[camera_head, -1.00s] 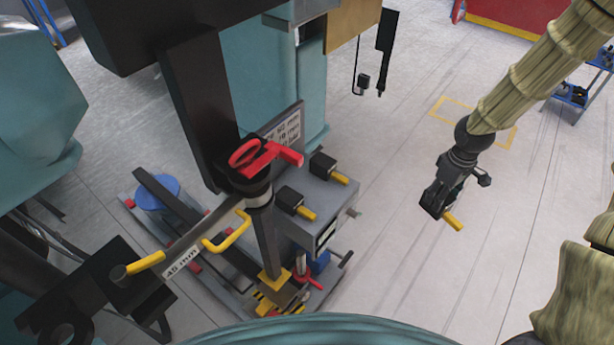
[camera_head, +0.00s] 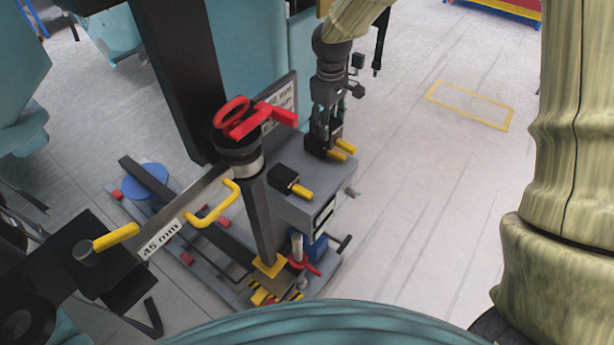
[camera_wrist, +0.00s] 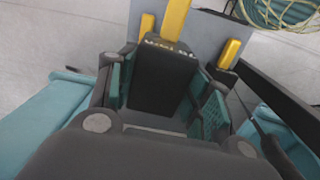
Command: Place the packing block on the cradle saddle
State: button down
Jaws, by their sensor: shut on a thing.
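My gripper (camera_head: 325,128) is shut on a dark packing block (camera_wrist: 162,80) with a yellow handle and a pale millimetre label. In the wrist view the block sits between both green-padded fingers. In the head view my gripper is low at the far end of a grey box (camera_head: 315,205), close beside a similar black block with a yellow handle (camera_head: 337,155). Whether the held block touches the box or that block I cannot tell. Another such block (camera_head: 285,179) sits nearer on the box. I cannot tell which part is the cradle saddle.
A dark post with a red handle (camera_head: 232,115) stands left of the box. A bar labelled 45 mm (camera_head: 163,240) with yellow handles extends to the lower left. A millimetre sign (camera_head: 282,92) and teal column stand behind. Open floor with a yellow outline (camera_head: 470,105) lies right.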

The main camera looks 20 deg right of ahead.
jog(key=w+a+b, duration=0.1)
jog(key=a, duration=0.6)
jog(key=shift+n, duration=0.4)
jog(key=shift+w+a+f, duration=0.1)
jog(key=shift+f, duration=2.15)
jog(key=shift+a+f, duration=0.1)
jog(key=shift+f, duration=2.15)
jog(key=c, duration=0.6)
grip_release()
jog(key=shift+f, duration=0.1)
jog(key=shift+c, duration=0.2)
